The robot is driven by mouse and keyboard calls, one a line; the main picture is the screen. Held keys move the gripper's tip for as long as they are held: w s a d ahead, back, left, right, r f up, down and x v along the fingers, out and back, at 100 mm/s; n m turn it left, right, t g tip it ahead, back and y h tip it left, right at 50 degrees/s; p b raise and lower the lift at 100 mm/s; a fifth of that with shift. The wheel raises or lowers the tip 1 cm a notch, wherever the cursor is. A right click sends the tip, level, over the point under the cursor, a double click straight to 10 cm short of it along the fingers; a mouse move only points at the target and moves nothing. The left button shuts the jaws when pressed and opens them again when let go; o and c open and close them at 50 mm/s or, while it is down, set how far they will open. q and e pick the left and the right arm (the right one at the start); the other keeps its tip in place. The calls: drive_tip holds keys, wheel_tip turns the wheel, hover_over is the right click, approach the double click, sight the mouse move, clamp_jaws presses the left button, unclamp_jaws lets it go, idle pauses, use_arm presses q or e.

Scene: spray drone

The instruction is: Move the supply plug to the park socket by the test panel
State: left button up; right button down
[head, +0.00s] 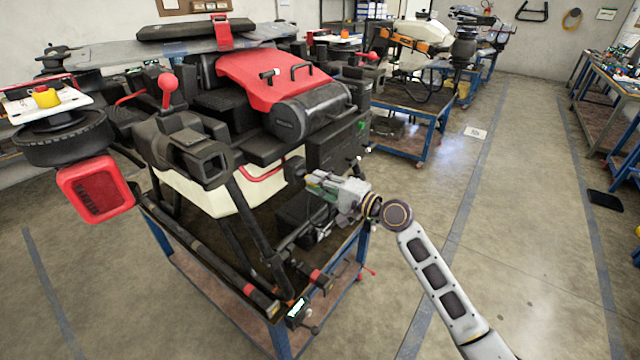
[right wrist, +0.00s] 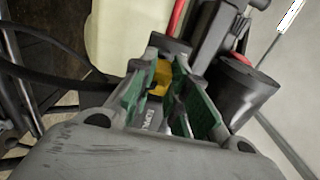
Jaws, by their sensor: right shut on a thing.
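My right gripper (head: 316,184) reaches in from the right beside the drone's lower body. In the right wrist view its green-padded fingers (right wrist: 175,95) are shut on a dark plug with a yellow part (right wrist: 160,77); I take this for the supply plug. The fingers hide much of it, and I cannot tell whether it touches a socket. In the head view a dark block (head: 294,169) shows just beyond the fingertips. A small box with a lit green display (head: 297,312), possibly the test panel, sits at the cart's front corner. I cannot make out the park socket clearly. My left gripper is not in view.
The large spray drone (head: 285,115), with its cream tank (head: 205,192), fills the blue-framed cart (head: 205,290). Dark bars and a cable (right wrist: 50,78) lie near my right gripper. Open floor (head: 530,240) is to the right. Another cart (head: 415,125) stands behind.

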drive_tip(key=shift+x, duration=1.05)
idle(0.4)
drive_tip(key=c, duration=1.3)
unclamp_jaws()
drive_tip(key=shift+d, duration=0.1)
drive_tip(key=shift+v, duration=5.9)
